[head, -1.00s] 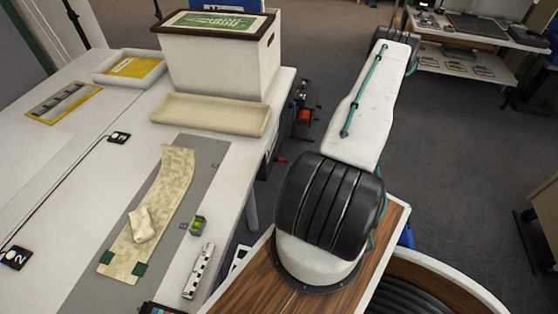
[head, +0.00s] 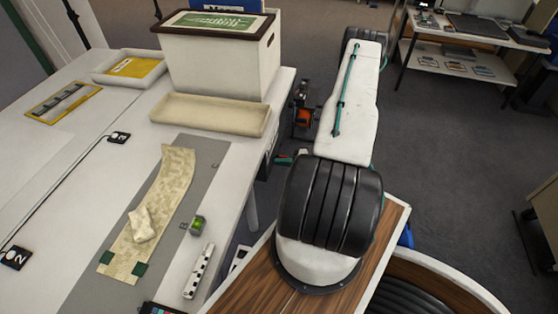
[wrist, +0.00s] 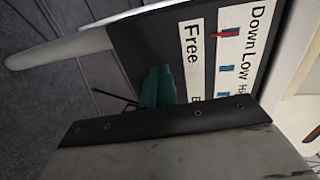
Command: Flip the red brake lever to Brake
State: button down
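In the wrist view a dark panel (wrist: 136,42) carries white label strips. One strip reads "Free" (wrist: 191,52), and its other end, where a "B" begins, is cut off by my gripper's body. Another strip (wrist: 236,50) reads "Down", "Low" and a cut-off word, with a small red marker by "Down". The green fingers of my gripper (wrist: 160,86) are in front of the panel near the "Free" strip; their gap is not clear. In the head view green fingers (head: 283,160) show beside the table's right edge. The red brake lever cannot be made out clearly; the fingers may cover it.
The white table (head: 60,140) lies left of my arm, with a lidded box (head: 220,65), a shallow tray (head: 210,114) and a patterned strip (head: 165,195). A dark device with an orange part (head: 303,116) stands past the table edge.

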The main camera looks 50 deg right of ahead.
jog(key=shift+w+d, duration=0.3)
jog(key=shift+d, duration=0.45)
jog(key=shift+w+d, duration=0.3)
jog(key=shift+d, duration=0.45)
jog(key=s, duration=0.7)
jog(key=shift+d, duration=0.4)
jog(key=shift+s, duration=0.1)
